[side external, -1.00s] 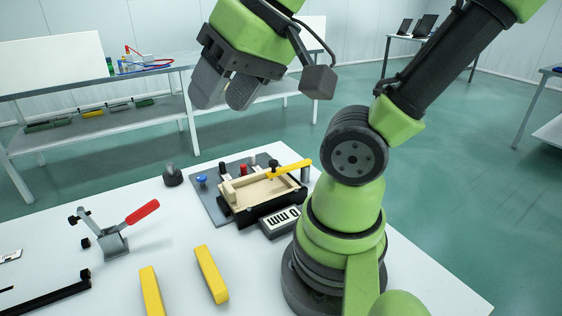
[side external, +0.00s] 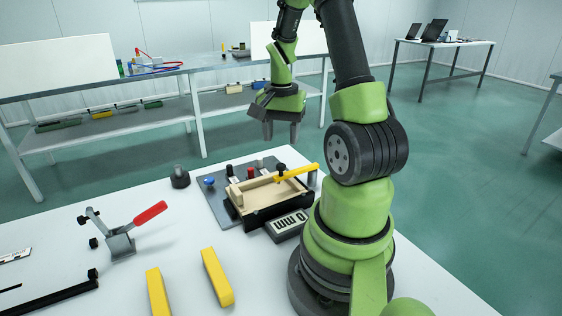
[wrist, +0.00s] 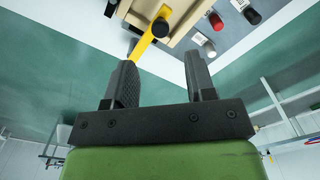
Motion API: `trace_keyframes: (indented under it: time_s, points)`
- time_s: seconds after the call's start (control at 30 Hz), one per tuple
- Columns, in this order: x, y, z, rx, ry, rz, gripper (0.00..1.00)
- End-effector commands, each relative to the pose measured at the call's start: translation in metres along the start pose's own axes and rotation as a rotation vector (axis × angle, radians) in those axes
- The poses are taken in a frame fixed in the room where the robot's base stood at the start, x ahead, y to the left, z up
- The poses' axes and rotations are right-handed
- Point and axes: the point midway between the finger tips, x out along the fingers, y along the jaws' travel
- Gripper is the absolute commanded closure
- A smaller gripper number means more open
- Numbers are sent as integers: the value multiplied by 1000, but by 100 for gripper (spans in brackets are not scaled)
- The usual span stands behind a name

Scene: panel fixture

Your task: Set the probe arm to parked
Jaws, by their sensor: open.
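The probe arm is a yellow bar (side external: 300,172) with a black knob (side external: 281,168), on top of a pale wooden tray-like part (side external: 262,190) in a black holder. Its yellow end sticks out past the holder toward the right. In the wrist view the yellow bar (wrist: 145,42) and its black knob (wrist: 160,27) lie beyond the fingertips, near the left one. My gripper (side external: 281,132) is open and empty, pointing down, above and behind the panel. It also shows in the wrist view (wrist: 162,70), touching nothing.
The grey panel (side external: 222,205) carries a blue knob (side external: 209,182), and red and black knobs. A display box (side external: 288,226) stands in front. A red-handled clamp (side external: 122,240), yellow bars (side external: 217,277) and a dark knob (side external: 180,177) are on the white table.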

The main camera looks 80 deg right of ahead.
Motion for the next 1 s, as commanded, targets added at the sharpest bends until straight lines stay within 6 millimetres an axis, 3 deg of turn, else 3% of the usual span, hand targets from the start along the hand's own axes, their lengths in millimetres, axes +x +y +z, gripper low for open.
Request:
trace_keyframes:
  time_s: [0.1, 0.33, 0.5, 0.77, 0.8, 1.0]
  points:
    - [25, 1, 2, -1, -8, 5, 50]
    - [61, 0, 1, -2, -5, 1, 50]
    - [73, 0, 1, -2, -1, -1, 50]
    - [74, 0, 1, -2, -1, -1, 50]
    - [74, 0, 1, -2, -1, -2, 52]
    - [74, 0, 1, -2, -1, -2, 98]
